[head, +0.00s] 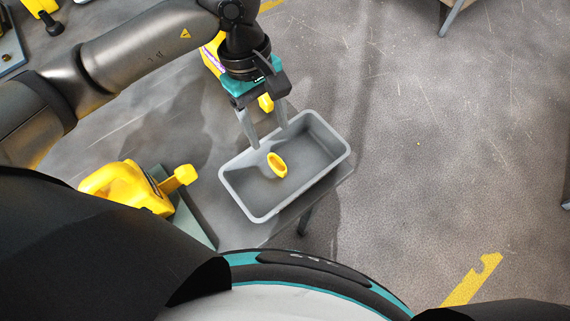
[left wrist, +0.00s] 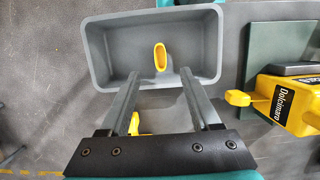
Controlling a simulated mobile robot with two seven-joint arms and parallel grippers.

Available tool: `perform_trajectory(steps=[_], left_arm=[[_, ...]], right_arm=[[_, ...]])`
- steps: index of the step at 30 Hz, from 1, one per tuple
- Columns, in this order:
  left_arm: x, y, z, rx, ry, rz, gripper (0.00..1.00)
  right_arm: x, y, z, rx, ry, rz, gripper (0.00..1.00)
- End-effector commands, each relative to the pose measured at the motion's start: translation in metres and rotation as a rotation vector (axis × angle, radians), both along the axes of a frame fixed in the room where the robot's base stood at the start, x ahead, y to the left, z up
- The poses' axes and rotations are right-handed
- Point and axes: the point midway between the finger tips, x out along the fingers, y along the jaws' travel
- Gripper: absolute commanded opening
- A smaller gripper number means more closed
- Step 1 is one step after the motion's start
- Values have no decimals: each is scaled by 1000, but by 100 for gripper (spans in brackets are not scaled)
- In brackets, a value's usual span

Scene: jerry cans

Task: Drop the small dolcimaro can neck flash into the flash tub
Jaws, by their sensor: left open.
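The grey flash tub (head: 236,205) is an open rectangular bin on a stand, and it also shows at the top of the left wrist view (left wrist: 97,60). A small yellow oval neck flash piece (head: 277,164) with a hollow middle shows inside the tub's walls, apart from the fingers; the left wrist view has it too (left wrist: 160,57). I cannot tell surely whether it rests on the tub floor. My left gripper (head: 268,136) is open over the tub's far side, with nothing between its fingers (left wrist: 159,77). My right gripper is out of view.
A yellow can (head: 125,187) with a yellow knob-like piece (head: 180,177) stands left of the tub; its label reads Dolcimaro in the left wrist view (left wrist: 290,103). Another yellow can (head: 212,57) is partly hidden behind my left gripper. Open floor lies right of the tub.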

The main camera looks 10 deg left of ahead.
Motion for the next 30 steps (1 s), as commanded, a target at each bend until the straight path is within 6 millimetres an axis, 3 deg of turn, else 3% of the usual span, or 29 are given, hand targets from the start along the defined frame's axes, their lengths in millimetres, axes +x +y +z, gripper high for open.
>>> perform_trajectory(steps=[3,10,30], left_arm=[[5,5,27,-1,-6,-1,64],[9,11,55,1,-1,-1,64],[9,12,60,0,0,-1,64]], right_arm=[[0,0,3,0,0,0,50],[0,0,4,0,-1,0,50],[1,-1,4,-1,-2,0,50]])
